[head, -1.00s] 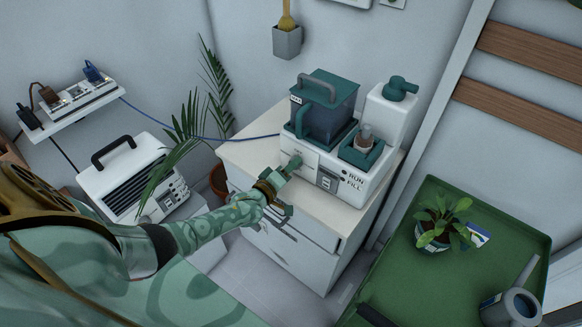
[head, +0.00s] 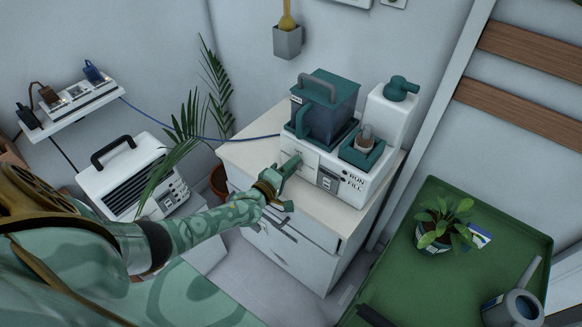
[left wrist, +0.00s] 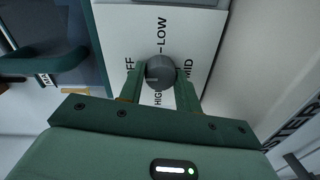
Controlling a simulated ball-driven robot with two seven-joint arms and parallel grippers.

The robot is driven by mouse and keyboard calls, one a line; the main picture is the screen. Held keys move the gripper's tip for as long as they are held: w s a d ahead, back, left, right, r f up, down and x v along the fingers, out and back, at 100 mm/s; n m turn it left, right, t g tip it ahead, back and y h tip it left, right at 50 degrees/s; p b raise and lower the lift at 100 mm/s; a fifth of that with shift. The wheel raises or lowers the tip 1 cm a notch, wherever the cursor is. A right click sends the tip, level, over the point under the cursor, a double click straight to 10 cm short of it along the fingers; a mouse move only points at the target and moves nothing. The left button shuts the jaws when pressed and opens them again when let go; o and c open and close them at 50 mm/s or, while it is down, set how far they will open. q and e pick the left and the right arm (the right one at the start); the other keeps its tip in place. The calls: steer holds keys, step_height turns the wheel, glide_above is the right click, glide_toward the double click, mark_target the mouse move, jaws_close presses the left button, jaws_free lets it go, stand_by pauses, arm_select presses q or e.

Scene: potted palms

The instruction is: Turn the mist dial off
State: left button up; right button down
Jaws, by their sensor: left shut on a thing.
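The mist dial (left wrist: 160,70) is a round grey knob on a white panel (left wrist: 122,28) marked OFF, LOW, MID and HIGH. In the left wrist view my left gripper (left wrist: 160,88) is shut on the dial, one finger on each side. I cannot tell which mark the dial points to. In the head view my left gripper (head: 291,166) is at the front of the white mist machine (head: 374,188) and hides the dial. My right gripper is not in view.
The machine carries a teal tank (head: 338,113) and stands on a white cabinet (head: 240,150). A white pump bottle (head: 388,112) is behind it. A green table (head: 400,265) with a potted plant (head: 433,236) is at right. A palm and a white heater-like box (head: 125,175) are at left.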

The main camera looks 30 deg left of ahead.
arm_select(q)
steer(key=o, duration=1)
steer(key=shift+f, duration=0.1)
steer(key=shift+c, duration=0.2)
steer(key=s+a+p, duration=0.1)
steer(key=s+p, duration=0.3)
steer(key=s, duration=1.2)
steer(key=shift+s+r, duration=0.15)
steer(key=shift+r, duration=0.3)
steer(key=shift+a, duration=0.1)
